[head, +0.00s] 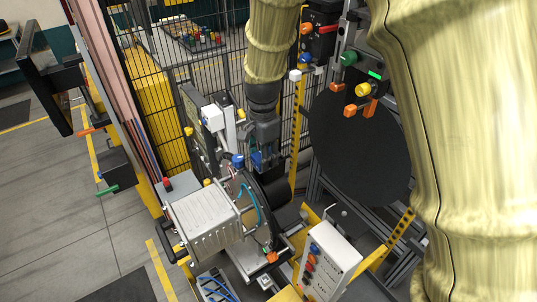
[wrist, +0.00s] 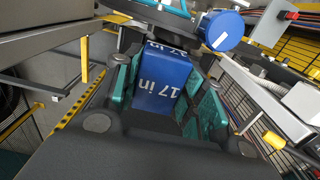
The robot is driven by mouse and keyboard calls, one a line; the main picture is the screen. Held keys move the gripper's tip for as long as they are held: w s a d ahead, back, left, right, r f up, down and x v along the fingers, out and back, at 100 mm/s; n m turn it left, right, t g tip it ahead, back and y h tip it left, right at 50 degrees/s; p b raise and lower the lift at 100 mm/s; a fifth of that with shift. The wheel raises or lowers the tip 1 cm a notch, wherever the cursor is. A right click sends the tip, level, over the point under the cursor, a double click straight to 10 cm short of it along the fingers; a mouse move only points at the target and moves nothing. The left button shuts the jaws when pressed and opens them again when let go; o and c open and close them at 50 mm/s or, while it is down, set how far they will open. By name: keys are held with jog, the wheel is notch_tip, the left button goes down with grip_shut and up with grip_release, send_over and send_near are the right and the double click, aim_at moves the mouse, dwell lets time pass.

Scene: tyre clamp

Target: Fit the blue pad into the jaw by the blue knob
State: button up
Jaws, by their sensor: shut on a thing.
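My gripper (head: 264,148) is shut on the blue pad (wrist: 162,80), a block marked "17 in" that shows between the teal finger pads in the wrist view. The pad is a small blue patch (head: 257,160) under my gripper in the head view. The blue knob (head: 238,160) is on the tyre clamp, just left of the pad. In the wrist view the blue knob (wrist: 222,30) is right of and beyond the pad. The jaw by it is mostly hidden behind the pad and fingers, so I cannot tell whether the pad touches it.
The clamp has a silver ribbed housing (head: 203,218) and an orange knob (head: 271,257) at its lower end. A white control box (head: 330,258) stands at lower right. A large black disc (head: 355,145) is right of my gripper. Wire fencing (head: 150,75) stands behind.

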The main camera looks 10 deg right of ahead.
jog(key=w, duration=0.1)
jog(key=w+d, duration=0.1)
jog(key=w, duration=0.1)
jog(key=w+d+b, duration=0.1)
jog(key=w, duration=0.1)
jog(key=shift+d+f, duration=0.2)
jog(key=shift+f, duration=0.05)
jog(key=shift+w+d+f, duration=0.1)
jog(key=shift+w+f, duration=0.05)
jog(key=shift+w, duration=0.05)
jog(key=shift+f+b, duration=1.5)
jog(key=shift+f, duration=0.1)
jog(key=shift+f, duration=0.15)
jog(key=o, duration=1.2)
jog(key=shift+c, duration=0.2)
notch_tip(320, 180, up, 12)
jog(key=b, duration=0.3)
jog(key=shift+b, duration=0.35)
